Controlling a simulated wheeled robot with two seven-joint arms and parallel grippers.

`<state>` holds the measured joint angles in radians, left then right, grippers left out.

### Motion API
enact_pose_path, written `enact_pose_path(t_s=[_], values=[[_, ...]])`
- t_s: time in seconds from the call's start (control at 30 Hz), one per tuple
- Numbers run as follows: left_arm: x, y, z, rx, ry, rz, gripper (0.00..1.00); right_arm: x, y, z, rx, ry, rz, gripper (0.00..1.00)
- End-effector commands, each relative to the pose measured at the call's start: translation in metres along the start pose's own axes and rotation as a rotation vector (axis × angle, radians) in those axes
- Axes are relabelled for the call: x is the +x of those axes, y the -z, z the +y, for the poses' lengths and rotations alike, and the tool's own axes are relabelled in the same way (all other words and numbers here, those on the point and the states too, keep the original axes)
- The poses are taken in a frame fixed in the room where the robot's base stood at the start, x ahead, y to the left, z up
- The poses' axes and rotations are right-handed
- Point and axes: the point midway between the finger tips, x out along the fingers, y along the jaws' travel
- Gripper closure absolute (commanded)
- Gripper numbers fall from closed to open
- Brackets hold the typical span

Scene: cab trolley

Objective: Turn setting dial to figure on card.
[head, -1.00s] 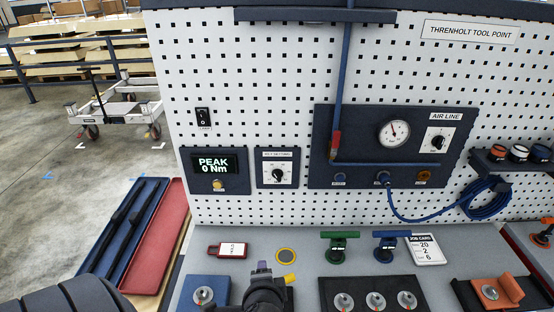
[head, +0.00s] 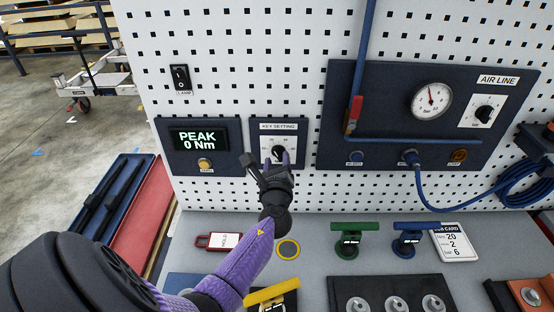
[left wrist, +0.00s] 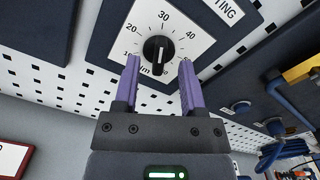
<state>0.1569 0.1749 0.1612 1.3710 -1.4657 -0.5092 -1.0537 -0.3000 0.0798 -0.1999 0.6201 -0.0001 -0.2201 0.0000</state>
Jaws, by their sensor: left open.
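The key setting panel (head: 292,128) is on the pegboard, with a black dial (left wrist: 157,50) on a white scale marked 10, 20, 30, 40. The dial also shows behind my fingertips in the head view (head: 279,151). A pale line shows on the dial, but I cannot tell its exact figure. My left gripper (head: 277,163) is open in front of the dial. In the left wrist view its purple fingers (left wrist: 160,64) lie on either side of the dial's lower part; contact cannot be told. The job card (head: 452,243) reads 20, 2, 6. My right gripper is not in view.
A PEAK 0 Nm display (head: 198,139) is left of the dial panel. The air line panel (head: 340,100) is close on its right.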

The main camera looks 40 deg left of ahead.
Motion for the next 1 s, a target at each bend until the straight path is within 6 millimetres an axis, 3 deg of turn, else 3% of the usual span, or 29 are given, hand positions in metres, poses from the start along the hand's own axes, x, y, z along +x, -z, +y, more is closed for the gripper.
enact_pose_path(t_s=[0.13,0.4,0.67,1.0], values=[[0.0132,0.0005,0.0004,0.001,0.000,0.000,0.47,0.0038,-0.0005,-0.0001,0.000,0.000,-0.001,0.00],[0.0149,0.0001,0.0004,-0.001,-0.001,0.001,0.47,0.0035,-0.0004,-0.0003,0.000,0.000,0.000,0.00],[0.0146,0.0002,0.0004,-0.001,-0.001,0.000,1.00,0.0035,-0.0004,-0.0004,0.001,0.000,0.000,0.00],[0.0145,0.0005,0.0006,-0.009,-0.001,0.000,1.00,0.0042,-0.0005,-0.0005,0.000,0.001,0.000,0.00]])
